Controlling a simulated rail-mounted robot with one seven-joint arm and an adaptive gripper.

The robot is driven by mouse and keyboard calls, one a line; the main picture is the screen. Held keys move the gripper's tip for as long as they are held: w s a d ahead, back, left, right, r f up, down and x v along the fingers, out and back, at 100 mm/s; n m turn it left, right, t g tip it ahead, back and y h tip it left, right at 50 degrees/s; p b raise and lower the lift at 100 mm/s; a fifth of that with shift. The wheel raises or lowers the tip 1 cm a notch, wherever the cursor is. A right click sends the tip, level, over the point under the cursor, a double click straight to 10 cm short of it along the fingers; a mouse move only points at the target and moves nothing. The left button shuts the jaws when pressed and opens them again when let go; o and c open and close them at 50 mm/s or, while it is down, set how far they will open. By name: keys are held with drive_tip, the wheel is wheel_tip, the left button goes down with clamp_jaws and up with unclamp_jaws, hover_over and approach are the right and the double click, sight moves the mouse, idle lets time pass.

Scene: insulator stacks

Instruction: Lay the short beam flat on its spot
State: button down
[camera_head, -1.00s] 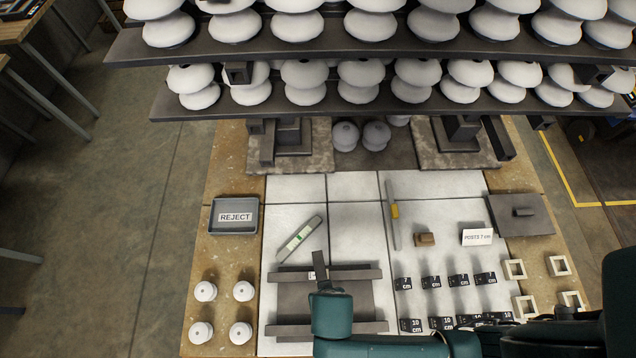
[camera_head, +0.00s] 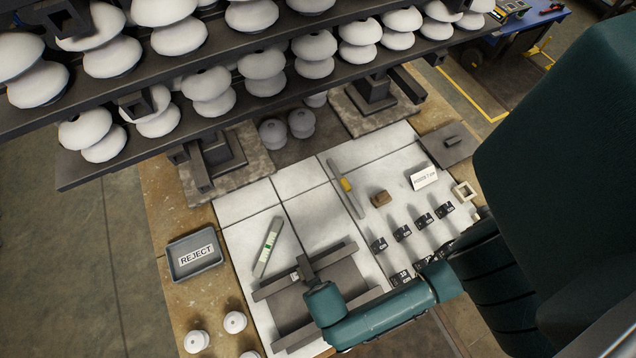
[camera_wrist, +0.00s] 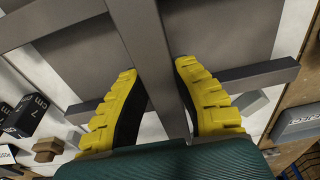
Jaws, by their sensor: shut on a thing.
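The short beam (camera_wrist: 150,55) is a dark grey bar between the yellow fingers of my gripper (camera_wrist: 155,72) in the wrist view. My gripper is shut on it. The beam runs lengthwise away from the wrist and crosses two long grey rails. In the head view its end (camera_head: 305,268) shows beside my wrist, at the far rail (camera_head: 335,257); my wrist hides the rest. The near rail (camera_head: 362,301) lies parallel, with a dark grey plate (camera_head: 286,312) between them. I cannot tell whether the beam touches the rails.
A spirit level (camera_head: 268,247) lies left of the far rail. A reject tray (camera_head: 195,271), a brown block (camera_head: 380,199), a posts sign (camera_head: 423,178) and several black number blocks (camera_head: 402,233) stand around. Shelves of white insulators (camera_head: 262,65) overhang the back.

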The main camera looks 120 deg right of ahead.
drive_tip(key=shift+f, duration=0.4)
drive_tip(key=c, duration=1)
unclamp_jaws()
drive_tip(key=shift+o, duration=0.2)
wheel_tip(320, 180, up, 13)
drive_tip(key=a+p, duration=0.1)
drive_tip(key=p, duration=0.1)
drive_tip(key=shift+a, duration=0.4)
drive_tip(key=shift+f, duration=0.1)
